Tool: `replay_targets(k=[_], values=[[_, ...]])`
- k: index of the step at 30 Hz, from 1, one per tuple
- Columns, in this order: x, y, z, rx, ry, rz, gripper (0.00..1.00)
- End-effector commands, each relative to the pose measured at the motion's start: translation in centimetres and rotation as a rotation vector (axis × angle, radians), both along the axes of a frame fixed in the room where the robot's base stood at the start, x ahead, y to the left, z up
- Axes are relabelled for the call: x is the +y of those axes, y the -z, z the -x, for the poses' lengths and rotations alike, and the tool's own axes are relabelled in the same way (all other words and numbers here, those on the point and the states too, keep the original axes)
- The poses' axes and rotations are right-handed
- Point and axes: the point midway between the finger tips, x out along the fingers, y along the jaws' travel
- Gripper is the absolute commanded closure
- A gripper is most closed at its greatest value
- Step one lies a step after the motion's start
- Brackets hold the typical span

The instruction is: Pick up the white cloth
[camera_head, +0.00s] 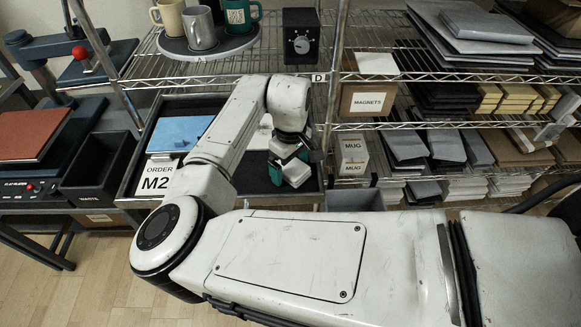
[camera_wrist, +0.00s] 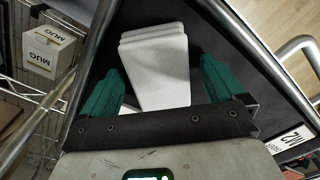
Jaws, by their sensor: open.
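The white cloth (camera_wrist: 155,50) shows in the wrist view as a folded, layered white stack lying on the dark surface of a tray or cart top. My gripper (camera_wrist: 160,76) is open, with one teal finger on each side of the cloth's near part. The fingers look apart from the cloth, but its height below them is hard to judge. In the head view my gripper (camera_head: 288,174) points down over the cart, and only a white patch of the cloth (camera_head: 262,132) shows behind my arm.
The cart's left part holds a blue folded item (camera_head: 180,134) and an order card (camera_head: 158,181). A mug box (camera_head: 354,153) stands right of my gripper. Metal rails edge the cart.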

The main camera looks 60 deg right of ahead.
Motion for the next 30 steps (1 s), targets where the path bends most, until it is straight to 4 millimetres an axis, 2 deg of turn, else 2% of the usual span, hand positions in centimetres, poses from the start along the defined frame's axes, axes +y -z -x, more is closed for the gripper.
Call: replay_targets(k=[5, 23, 30], values=[[-0.03, -0.01, 0.00, 0.000, 0.001, 0.000, 0.06], [-0.03, -0.05, 0.00, 0.000, 0.001, 0.001, 0.64], [-0.05, -0.15, 0.01, -0.001, 0.001, 0.001, 0.65]])
